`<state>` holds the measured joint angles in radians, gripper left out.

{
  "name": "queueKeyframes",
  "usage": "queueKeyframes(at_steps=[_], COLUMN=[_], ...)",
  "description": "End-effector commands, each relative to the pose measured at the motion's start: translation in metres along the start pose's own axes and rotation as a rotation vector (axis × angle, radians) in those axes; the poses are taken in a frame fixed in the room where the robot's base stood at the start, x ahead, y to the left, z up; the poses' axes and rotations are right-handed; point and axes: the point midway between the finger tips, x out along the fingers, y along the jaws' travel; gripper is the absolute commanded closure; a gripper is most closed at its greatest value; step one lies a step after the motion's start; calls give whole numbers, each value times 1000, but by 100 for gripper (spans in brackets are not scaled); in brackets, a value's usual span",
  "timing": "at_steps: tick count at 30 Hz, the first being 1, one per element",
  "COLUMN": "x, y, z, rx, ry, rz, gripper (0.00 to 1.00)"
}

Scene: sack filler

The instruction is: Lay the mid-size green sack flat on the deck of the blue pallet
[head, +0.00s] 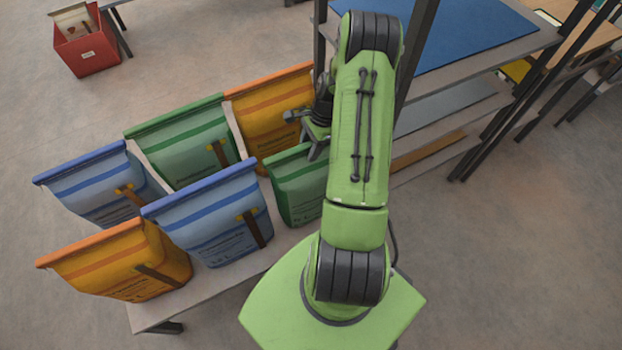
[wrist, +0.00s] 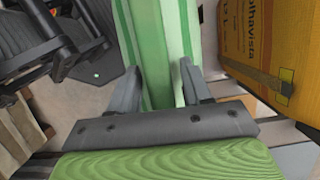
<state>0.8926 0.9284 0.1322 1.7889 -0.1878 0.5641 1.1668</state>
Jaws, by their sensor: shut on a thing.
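Two green sacks stand upright among the others. The larger-looking one (head: 185,148) is at the back left, and a smaller-looking one (head: 297,192) is at the near right, partly hidden by my arm. My gripper (head: 318,140) is at the top of this near right sack. In the wrist view, the jaws (wrist: 160,72) are shut on a green sack (wrist: 158,30), one finger on each side of its upper part. I see no clear pallet; a flat blue surface (head: 470,35) lies on a rack at the upper right.
Orange sacks (head: 275,115) (head: 120,268) and blue sacks (head: 215,222) (head: 100,185) stand close around on a low grey platform (head: 155,315). An orange sack (wrist: 262,50) is just right of the held one. Dark rack posts (head: 415,50) stand behind my arm. Floor at right is clear.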

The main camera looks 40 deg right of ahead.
Motion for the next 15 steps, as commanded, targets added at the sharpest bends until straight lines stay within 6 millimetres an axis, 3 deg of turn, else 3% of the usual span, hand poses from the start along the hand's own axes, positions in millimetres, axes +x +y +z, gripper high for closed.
queueKeyframes(at_steps=[15], x=[-41], y=[0], z=[0], rx=[1], ry=[1], rz=[-1], gripper=[100])
